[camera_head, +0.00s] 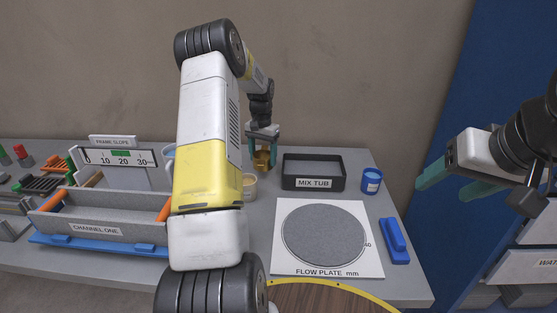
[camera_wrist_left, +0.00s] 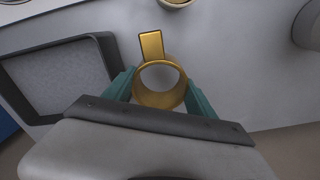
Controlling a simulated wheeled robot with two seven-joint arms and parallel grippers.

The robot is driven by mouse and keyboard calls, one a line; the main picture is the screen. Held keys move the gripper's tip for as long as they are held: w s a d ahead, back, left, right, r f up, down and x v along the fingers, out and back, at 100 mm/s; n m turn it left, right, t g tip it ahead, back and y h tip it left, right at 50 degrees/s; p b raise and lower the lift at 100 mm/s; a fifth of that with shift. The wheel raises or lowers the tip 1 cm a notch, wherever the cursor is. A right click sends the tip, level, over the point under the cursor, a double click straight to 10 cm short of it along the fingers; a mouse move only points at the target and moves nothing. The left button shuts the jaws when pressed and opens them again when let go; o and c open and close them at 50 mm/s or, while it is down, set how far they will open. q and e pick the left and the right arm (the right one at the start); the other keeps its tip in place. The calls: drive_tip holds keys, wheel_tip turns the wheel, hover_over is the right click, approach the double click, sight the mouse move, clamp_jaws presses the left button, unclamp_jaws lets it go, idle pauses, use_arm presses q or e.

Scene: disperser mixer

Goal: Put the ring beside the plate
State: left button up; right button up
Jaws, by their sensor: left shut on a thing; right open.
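The brass-coloured ring (camera_wrist_left: 160,85) has a flat tab handle and sits between the green fingers of my left gripper (camera_wrist_left: 158,98). My left gripper is shut on it. In the head view the ring (camera_head: 261,160) is at the back of the table, just left of the mix tub. Whether it touches the table I cannot tell. The flow plate (camera_head: 287,258) is a white square with a grey disc, at the front right of the table. My right gripper (camera_head: 447,183) is open and empty, in the air right of the table.
The black mix tub (camera_head: 313,183) stands behind the plate. A blue cup (camera_head: 371,181) and a blue tool (camera_head: 395,241) are to the plate's right. A small beige cup (camera_head: 249,187) is left of the tub. The Channel One trough (camera_head: 95,229) is on the left.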

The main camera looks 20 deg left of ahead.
use_arm(q)
drive_tip(key=shift+f, duration=2.2)
drive_tip(key=shift+f, duration=0.15)
drive_tip(key=o, duration=1.7)
drive_tip(key=shift+o, duration=0.2)
